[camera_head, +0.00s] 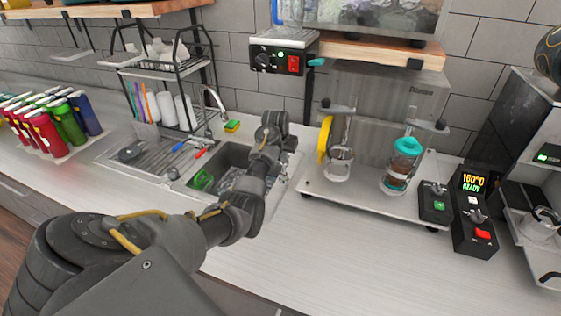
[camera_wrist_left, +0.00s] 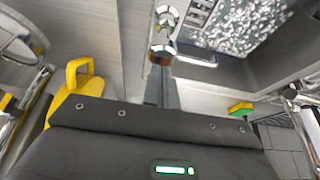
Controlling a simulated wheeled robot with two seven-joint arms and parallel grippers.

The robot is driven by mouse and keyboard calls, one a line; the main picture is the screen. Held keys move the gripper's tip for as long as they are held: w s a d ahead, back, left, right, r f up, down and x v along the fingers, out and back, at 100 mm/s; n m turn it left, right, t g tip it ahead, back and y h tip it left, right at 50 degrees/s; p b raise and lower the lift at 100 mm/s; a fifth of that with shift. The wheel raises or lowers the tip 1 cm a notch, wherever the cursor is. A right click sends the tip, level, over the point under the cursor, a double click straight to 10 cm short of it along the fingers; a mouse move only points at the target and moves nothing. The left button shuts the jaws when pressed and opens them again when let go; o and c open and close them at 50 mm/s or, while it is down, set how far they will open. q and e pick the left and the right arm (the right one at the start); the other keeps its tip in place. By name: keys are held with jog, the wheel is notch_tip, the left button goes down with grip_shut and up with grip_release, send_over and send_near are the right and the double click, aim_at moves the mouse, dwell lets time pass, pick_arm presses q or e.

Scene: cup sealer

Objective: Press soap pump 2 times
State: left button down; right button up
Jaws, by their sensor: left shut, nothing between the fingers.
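A chrome soap pump (camera_wrist_left: 164,22) stands at the sink's edge in the wrist view, its spout reaching up the picture. My left gripper (camera_wrist_left: 161,75) is shut and empty. Its fingertips overlap the lower end of the pump head in that view; I cannot tell whether they touch it. In the head view my left gripper (camera_head: 272,128) is over the right rear of the sink, and the arm and gripper hide the pump there. My right gripper is in neither view.
The sink (camera_head: 235,157) lies below my left arm, with a faucet (camera_head: 213,98) and sponge (camera_head: 232,126) behind. Bottles (camera_head: 70,125) stand far left. The front counter is clear.

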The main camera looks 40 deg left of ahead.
pick_arm(q)
jog(key=shift+r, duration=3)
